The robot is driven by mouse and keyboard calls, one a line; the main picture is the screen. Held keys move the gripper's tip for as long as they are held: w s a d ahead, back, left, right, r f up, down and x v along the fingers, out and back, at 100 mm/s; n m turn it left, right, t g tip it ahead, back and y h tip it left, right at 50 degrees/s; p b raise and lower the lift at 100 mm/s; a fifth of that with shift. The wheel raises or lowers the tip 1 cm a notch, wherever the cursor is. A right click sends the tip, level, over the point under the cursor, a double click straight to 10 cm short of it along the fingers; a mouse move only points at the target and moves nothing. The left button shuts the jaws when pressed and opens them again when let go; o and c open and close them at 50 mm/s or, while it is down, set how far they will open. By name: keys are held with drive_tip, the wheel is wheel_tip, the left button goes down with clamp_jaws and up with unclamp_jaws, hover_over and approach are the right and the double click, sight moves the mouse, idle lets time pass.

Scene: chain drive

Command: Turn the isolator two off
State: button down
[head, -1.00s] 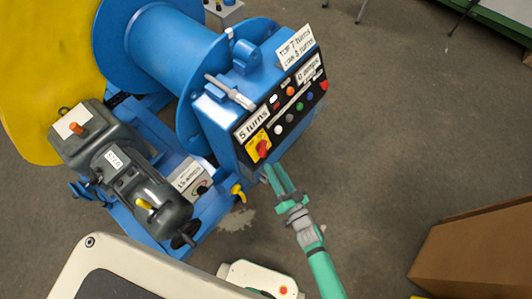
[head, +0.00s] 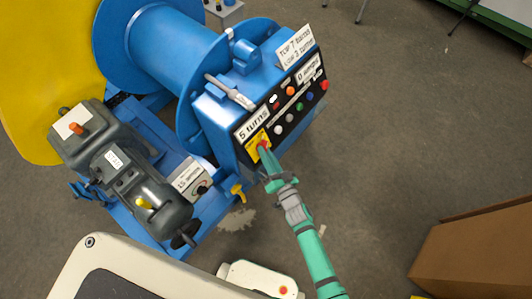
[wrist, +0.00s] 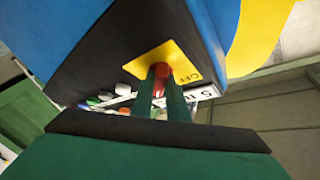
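The isolator is a red rotary knob (head: 263,145) on a yellow plate (head: 252,149), at the lower left of the black panel on the blue drive's end. In the wrist view the red knob (wrist: 160,72) sits on its yellow plate (wrist: 137,66), which reads "OFF" at its right. My gripper (head: 266,158) is at the knob. In the wrist view its two green fingers (wrist: 160,92) lie either side of the red handle, with little gap showing. Whether they press on it cannot be told. The fingers partly hide the knob.
The panel (head: 290,108) carries several coloured buttons and a "5 turns" label (head: 253,124). A yellow lever (head: 238,191) sticks out below the box. A grey motor (head: 133,175) stands left. A cardboard box (head: 480,250) is at lower right. The floor right of the panel is clear.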

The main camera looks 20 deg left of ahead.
drive_tip(key=shift+n, duration=0.3)
drive_tip(key=n+g+y, duration=0.1)
drive_tip(key=n+g, duration=0.3)
drive_tip(key=n, duration=0.4)
drive_tip(key=w+n+g+y, duration=0.1)
drive_tip(key=n+g+y, duration=0.1)
drive_tip(key=n+g, duration=0.3)
drive_tip(key=n+g+y, duration=0.2)
drive_tip(key=n+g, duration=0.2)
drive_tip(key=n, duration=0.7)
drive_tip(key=shift+w+d+g, duration=0.35)
drive_tip(key=shift+w+g, duration=0.05)
drive_tip(key=shift+n, duration=0.5)
drive_tip(key=c, duration=1.7)
unclamp_jaws()
drive_tip(key=shift+d, duration=0.1)
